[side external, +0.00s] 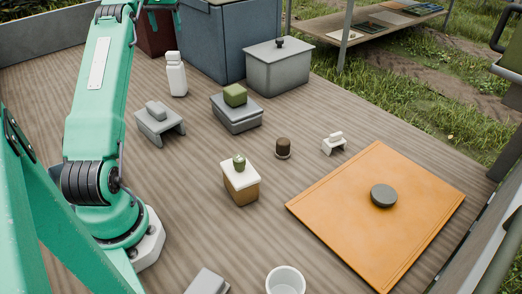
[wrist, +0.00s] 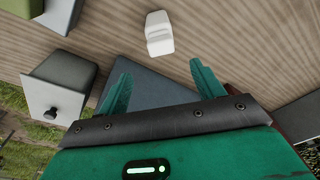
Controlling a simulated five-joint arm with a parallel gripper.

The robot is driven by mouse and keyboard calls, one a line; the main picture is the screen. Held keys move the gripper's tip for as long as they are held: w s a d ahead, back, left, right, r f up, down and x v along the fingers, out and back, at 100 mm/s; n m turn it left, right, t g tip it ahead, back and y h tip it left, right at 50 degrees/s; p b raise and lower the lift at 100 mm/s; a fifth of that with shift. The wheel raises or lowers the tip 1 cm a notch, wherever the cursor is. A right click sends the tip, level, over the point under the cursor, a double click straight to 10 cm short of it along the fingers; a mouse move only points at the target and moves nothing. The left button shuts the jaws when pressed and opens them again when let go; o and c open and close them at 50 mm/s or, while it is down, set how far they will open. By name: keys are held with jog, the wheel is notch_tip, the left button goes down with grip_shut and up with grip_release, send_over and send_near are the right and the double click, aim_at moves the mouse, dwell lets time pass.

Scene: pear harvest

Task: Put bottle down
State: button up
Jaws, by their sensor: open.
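The white bottle (side external: 176,77) stands upright on the wooden deck in the side view, in front of the large blue-grey box. In the wrist view the bottle (wrist: 159,35) lies beyond the fingertips, near the top middle, with clear deck around it. My gripper (wrist: 160,68) is open and empty, its two teal fingers spread apart. The bottle is clear of both fingers. In the side view only a small part of my gripper shows at the top edge; its fingertips are hard to make out there.
The blue-grey box (side external: 203,45) and a grey lidded box (side external: 277,68) stand behind the bottle. A grey stand (side external: 161,124) and a grey case with a green block (side external: 235,95) stand nearer. An orange board (side external: 335,213) lies at right. Bare deck lies between them.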

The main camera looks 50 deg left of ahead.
dwell(0.6)
jog(key=w+d+r+m+t, duration=0.1)
jog(key=d+r, duration=0.2)
jog(key=d, duration=0.7)
jog(key=d+r+m, duration=0.2)
jog(key=d+r, duration=0.2)
jog(key=d, duration=0.6)
jog(key=w+d+r+m+t, duration=0.1)
jog(key=d+r, duration=0.2)
jog(key=d, duration=0.7)
jog(key=s+d+f+m+t, duration=0.1)
jog(key=s+d, duration=0.3)
jog(key=d, duration=0.3)
jog(key=s+d+f+m, duration=0.2)
jog(key=s+d, duration=0.2)
jog(key=d, duration=0.2)
jog(key=s+d+f+m+t+h, duration=0.1)
jog(key=s+d+f+m, duration=0.1)
jog(key=s+d+f, duration=0.6)
jog(key=shift+s+f+t, duration=0.2)
jog(key=shift+s+t, duration=0.1)
jog(key=shift+s, duration=0.95)
